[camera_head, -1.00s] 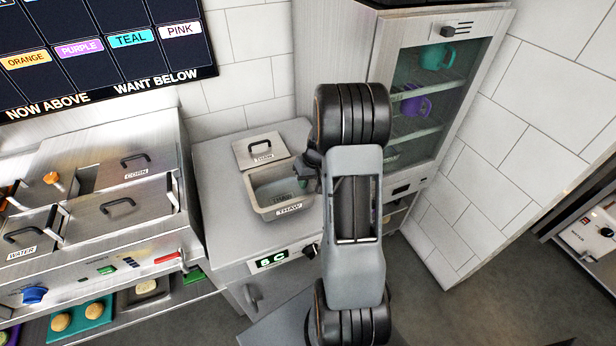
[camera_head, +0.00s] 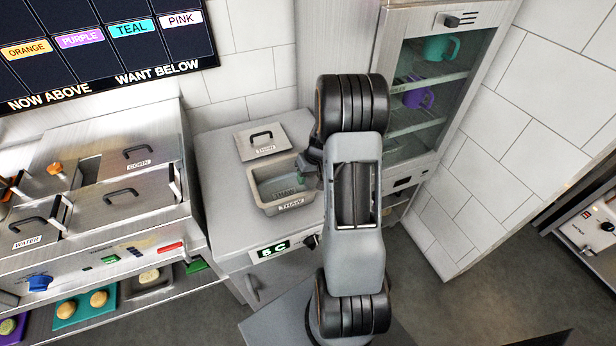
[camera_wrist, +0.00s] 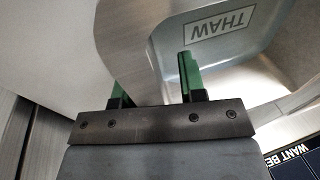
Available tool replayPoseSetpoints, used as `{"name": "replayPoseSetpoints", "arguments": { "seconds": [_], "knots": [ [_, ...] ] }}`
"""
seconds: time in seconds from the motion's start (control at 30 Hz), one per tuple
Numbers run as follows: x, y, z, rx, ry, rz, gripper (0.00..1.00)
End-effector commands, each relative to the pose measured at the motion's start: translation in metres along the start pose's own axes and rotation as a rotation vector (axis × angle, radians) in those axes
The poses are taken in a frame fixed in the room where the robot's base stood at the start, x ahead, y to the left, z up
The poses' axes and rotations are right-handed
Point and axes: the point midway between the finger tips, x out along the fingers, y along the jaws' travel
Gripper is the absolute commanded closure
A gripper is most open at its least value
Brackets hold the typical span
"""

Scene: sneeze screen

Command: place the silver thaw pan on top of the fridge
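The silver thaw pan (camera_head: 290,207), an open metal tub labelled THAW, stands on top of the fridge (camera_head: 215,165), the low steel cabinet with a green "5 C" display. My gripper (camera_head: 308,173) is at the pan's right rim in the head view. In the wrist view, the green fingers of my gripper (camera_wrist: 156,85) straddle the pan's rim (camera_wrist: 138,40), one outside and one inside. They stand apart, with a small gap beside the inner finger. The outer finger is partly hidden. The pan looks empty.
A THAW lid (camera_head: 262,146) lies on the fridge top behind the pan. A glass-door cabinet (camera_head: 430,100) with cups stands close at the right. A steel counter (camera_head: 110,225) with lidded pans is at the left. The fridge top's left side is clear.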

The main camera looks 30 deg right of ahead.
Motion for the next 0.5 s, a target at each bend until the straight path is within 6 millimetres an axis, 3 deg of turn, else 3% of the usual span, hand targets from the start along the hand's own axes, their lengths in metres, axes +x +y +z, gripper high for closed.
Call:
{"name": "replayPoseSetpoints", "arguments": {
  "seconds": [0.33,0.5],
  "knots": [
    [-0.007,-0.001,-0.001,0.000,0.002,0.001,0.62],
    [-0.035,0.000,-0.001,0.000,0.006,0.002,0.62]
  ]
}}
